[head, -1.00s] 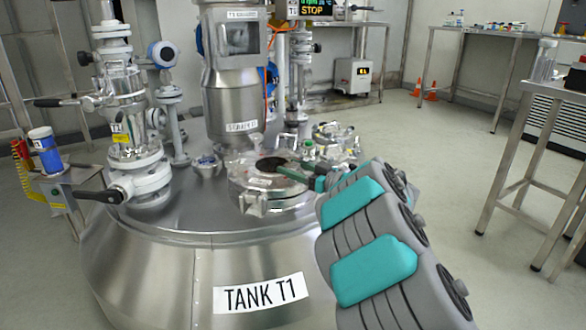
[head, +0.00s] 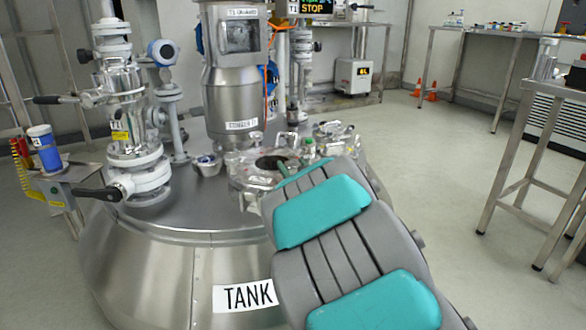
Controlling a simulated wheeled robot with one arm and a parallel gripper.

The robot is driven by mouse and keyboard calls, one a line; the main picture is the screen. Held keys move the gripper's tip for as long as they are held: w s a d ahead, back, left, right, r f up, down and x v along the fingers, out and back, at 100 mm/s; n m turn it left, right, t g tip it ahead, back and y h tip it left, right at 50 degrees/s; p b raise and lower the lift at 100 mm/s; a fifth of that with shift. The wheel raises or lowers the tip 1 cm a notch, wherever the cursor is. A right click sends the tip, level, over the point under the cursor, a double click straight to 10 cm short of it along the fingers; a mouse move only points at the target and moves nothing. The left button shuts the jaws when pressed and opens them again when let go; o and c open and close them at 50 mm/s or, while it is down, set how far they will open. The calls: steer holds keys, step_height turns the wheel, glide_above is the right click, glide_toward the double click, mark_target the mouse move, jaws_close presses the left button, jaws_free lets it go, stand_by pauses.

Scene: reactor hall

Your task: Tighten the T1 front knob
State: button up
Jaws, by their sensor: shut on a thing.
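Tank T1 (head: 175,262) is a large steel vessel with a domed top in the head view. Its name label (head: 246,296) is partly covered by my grey and teal arm. The round hatch (head: 245,180) with a dark centre sits on the dome, with clamp fittings around its rim. My arm crosses the hatch's front right side. I cannot make out the front knob; that part of the rim is largely covered by my arm. My gripper is hidden behind the arm. A dark green bar (head: 305,173) shows above the arm's edge over the hatch; I cannot tell what it belongs to.
A steel column (head: 235,95) rises behind the hatch. A valve stack (head: 128,120) with black levers stands left on the dome. A blue container (head: 46,150) sits on a side shelf. A steel table (head: 515,125) stands right, with open floor between it and the tank.

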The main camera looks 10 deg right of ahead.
steer(key=m+h, duration=0.2)
steer(key=h, duration=0.1)
steer(key=m+h, duration=0.1)
steer(key=h, duration=0.1)
steer(key=shift+a+r+p, duration=0.1)
steer(key=shift+a+p, duration=0.2)
steer(key=shift+p, duration=0.1)
steer(key=m+h+p, duration=0.1)
steer(key=m+g+h+p, duration=0.1)
steer(key=h+p, duration=0.1)
steer(key=m+h+p, duration=0.1)
steer(key=h+p, duration=0.1)
steer(key=shift+r, duration=0.35)
steer(key=m+g+h+p, duration=0.3)
steer(key=m+h+p, duration=0.1)
steer(key=p, duration=0.5)
steer(key=shift+w+g+h, duration=0.1)
steer(key=shift+g+h, duration=0.2)
steer(key=shift+h, duration=0.1)
steer(key=m+g+h+p, duration=0.3)
steer(key=g+p, duration=0.1)
steer(key=p, duration=0.1)
steer(key=shift+f+p, duration=0.2)
steer(key=shift+p, duration=0.1)
steer(key=shift+d+m+g+h, duration=0.1)
steer(key=shift+m+g+h, duration=0.2)
steer(key=shift+m+g, duration=0.15)
steer(key=o, duration=1.4)
steer(key=shift+f, duration=0.15)
steer(key=shift+c, duration=0.2)
